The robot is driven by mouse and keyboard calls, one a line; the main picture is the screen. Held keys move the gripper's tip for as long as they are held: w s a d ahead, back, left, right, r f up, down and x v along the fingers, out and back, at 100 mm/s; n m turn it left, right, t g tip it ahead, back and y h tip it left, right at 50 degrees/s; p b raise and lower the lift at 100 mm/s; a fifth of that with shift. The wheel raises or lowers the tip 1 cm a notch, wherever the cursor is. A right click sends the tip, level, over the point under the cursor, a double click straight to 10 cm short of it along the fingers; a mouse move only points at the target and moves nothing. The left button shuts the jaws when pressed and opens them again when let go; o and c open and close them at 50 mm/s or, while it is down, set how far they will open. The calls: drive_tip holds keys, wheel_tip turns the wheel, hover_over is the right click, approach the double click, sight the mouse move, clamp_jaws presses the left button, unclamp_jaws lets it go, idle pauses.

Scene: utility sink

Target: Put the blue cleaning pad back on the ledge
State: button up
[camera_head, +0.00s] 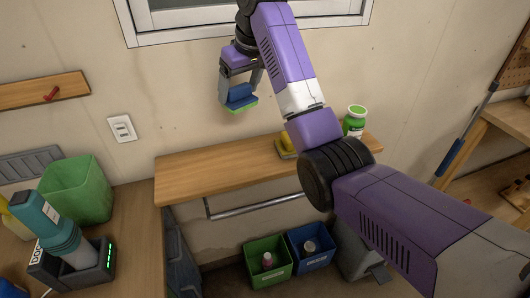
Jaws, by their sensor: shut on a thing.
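My gripper (240,86) is shut on the blue cleaning pad (239,93), a small blue block with a green underside. It holds the pad in the air in front of the wall, below the window and above the ledge. The wooden ledge (200,172) runs along the wall below, with a clear gap between it and the pad. The left and middle of the ledge top look bare.
A yellow item (286,144) and a green-and-white jar (355,121) stand on the ledge's right part. A metal rail (255,207) runs under its front edge. Green (254,279) and blue (323,262) bins are below. A green bin (77,188) stands left.

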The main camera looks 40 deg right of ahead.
wheel_tip(320, 180, down, 20)
drive_tip(key=p, duration=0.3)
drive_tip(key=shift+r, duration=0.25)
drive_tip(key=shift+f, duration=0.1)
drive_tip(key=o, duration=1.3)
drive_tip(key=b+v, duration=0.1)
drive_tip(key=v, duration=1.1)
